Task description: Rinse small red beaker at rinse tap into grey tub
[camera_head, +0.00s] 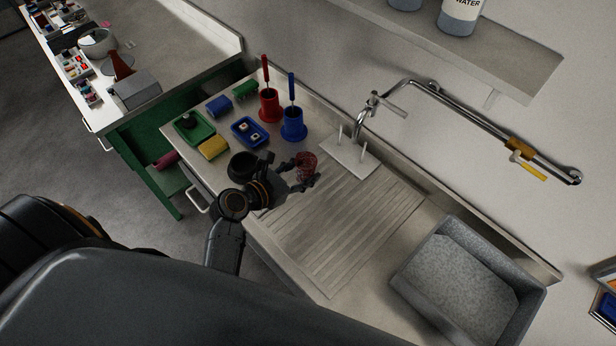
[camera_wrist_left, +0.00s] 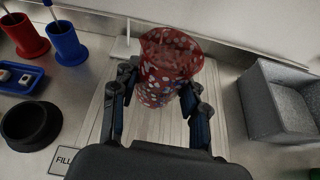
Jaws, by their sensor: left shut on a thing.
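The small red beaker (camera_head: 307,163) is held by my left gripper (camera_head: 293,181), above the ribbed drainboard in the head view. In the left wrist view the beaker (camera_wrist_left: 168,62) is speckled red, with its open rim visible, between the two shut fingers (camera_wrist_left: 157,108). The rinse tap (camera_head: 367,108) stands to the right of and behind the beaker, apart from it. The grey tub (camera_head: 410,268) is at the lower right, and it also shows at the right of the left wrist view (camera_wrist_left: 262,112). My right gripper is not in view.
Red (camera_head: 270,106) and blue (camera_head: 293,124) holders with brushes stand behind the beaker. A black round bowl (camera_head: 242,166), green tray (camera_head: 181,127) and blue tray (camera_head: 238,127) are at left. The drainboard (camera_head: 345,235) is clear. A yellow-handled wall pipe (camera_head: 530,170) is at right.

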